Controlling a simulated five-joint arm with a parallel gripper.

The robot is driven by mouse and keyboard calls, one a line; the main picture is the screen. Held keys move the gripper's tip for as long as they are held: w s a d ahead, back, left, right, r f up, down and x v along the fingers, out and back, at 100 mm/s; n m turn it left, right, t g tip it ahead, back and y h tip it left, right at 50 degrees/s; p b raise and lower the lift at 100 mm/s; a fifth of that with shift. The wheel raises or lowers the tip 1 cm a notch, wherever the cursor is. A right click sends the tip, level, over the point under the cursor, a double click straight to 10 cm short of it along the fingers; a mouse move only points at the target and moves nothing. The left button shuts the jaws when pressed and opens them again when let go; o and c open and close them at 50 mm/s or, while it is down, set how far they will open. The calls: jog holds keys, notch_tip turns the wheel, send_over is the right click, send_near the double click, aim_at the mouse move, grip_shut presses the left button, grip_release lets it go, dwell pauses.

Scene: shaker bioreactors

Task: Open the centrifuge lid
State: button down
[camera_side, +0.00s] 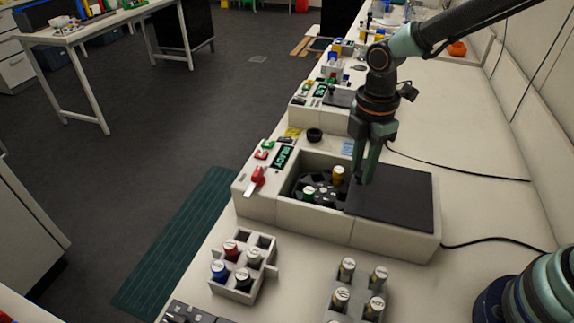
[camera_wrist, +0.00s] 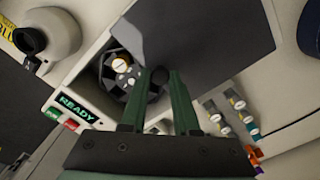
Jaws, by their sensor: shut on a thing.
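The centrifuge (camera_side: 320,218) is a pale box with a green READY display (camera_side: 284,157). Its flat dark lid (camera_side: 398,198) lies over the right part of the box, and the left part is uncovered. The black rotor (camera_side: 322,191) shows in the opening with a yellow-capped tube and a green-capped tube. My gripper (camera_side: 366,180) points down at the lid's edge beside the opening. In the wrist view my gripper (camera_wrist: 160,80) is shut on the small dark lid knob (camera_wrist: 159,75); its fingers hide part of the knob.
A grey rack (camera_side: 243,284) with several capped tubes stands in front of the centrifuge. Another rack (camera_side: 352,307) of white-capped tubes stands to its right. A second device (camera_side: 312,112) is behind. Bench right of the centrifuge is mostly clear, with cables.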

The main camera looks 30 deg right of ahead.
aim_at(373, 186)
jog(key=shift+s+d, duration=0.95)
jog(key=c, duration=0.7)
grip_release()
jog(key=shift+o, duration=0.2)
notch_tip(373, 186, up, 12)
jog(key=shift+r, duration=0.1)
